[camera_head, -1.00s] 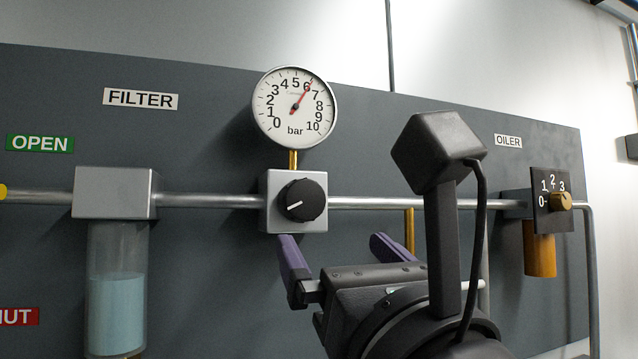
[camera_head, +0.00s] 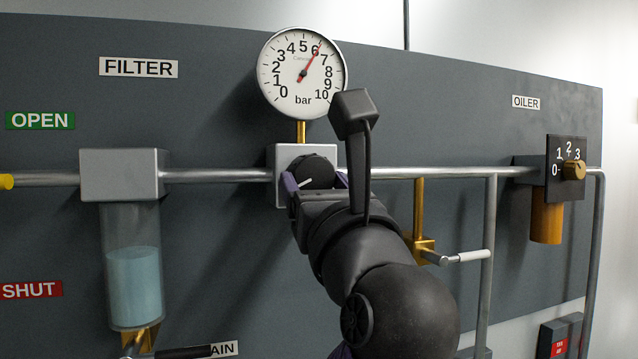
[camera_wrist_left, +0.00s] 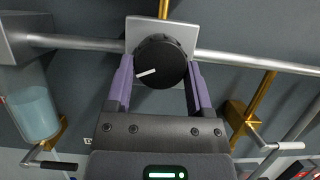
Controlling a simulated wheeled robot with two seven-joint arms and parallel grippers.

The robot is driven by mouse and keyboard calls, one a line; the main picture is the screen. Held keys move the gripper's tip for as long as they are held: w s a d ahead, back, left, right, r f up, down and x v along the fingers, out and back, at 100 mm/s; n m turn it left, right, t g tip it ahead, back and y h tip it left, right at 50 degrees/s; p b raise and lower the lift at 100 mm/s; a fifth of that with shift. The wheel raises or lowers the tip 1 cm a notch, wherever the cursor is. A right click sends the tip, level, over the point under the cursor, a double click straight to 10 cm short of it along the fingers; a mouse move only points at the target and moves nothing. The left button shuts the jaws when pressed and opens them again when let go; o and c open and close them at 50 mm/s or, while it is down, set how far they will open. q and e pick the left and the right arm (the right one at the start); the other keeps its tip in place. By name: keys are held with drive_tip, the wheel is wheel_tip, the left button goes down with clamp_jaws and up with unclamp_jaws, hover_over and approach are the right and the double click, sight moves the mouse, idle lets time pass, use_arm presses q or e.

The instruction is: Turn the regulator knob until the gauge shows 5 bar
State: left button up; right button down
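The round white gauge (camera_head: 302,73) stands above the regulator; its red needle points a little past 6 bar. The black regulator knob (camera_head: 313,170) sits on a light grey block (camera_head: 289,155). Its white mark points left and slightly down in the wrist view (camera_wrist_left: 160,62). My left gripper (camera_head: 317,182) is at the knob from below and in front, partly covering it. In the wrist view, its purple fingers (camera_wrist_left: 161,78) are spread, one on each side of the knob. Whether they touch it I cannot tell. My right gripper is in neither view.
A pipe (camera_head: 218,175) runs left to the filter block (camera_head: 122,174) with its clear bowl (camera_head: 134,280). A brass branch with a handle (camera_head: 466,256) is right of my arm. The oiler dial (camera_head: 573,170) is further right.

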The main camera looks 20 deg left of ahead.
use_arm(q)
drive_tip(key=c, duration=0.7)
drive_tip(key=shift+d+n, duration=0.1)
drive_tip(key=shift+n, duration=0.4)
drive_tip(key=shift+n+g+y+b, duration=0.5)
drive_tip(key=shift+n+y, duration=0.1)
drive_tip(key=shift+n, duration=0.4)
drive_tip(key=shift+w+d+n+g+y, duration=0.1)
drive_tip(key=shift+n+g+y, duration=0.3)
drive_tip(key=shift+n, duration=0.7)
drive_tip(key=n+g+y, duration=0.1)
drive_tip(key=n, duration=0.2)
drive_tip(key=shift+r+g, duration=0.15)
drive_tip(key=shift+g, duration=0.15)
drive_tip(key=shift+d+n+g+y+p, duration=0.1)
drive_tip(key=shift+n+g+y+p, duration=0.45)
drive_tip(key=shift+n, duration=1.45)
drive_tip(key=shift+g+h, duration=0.25)
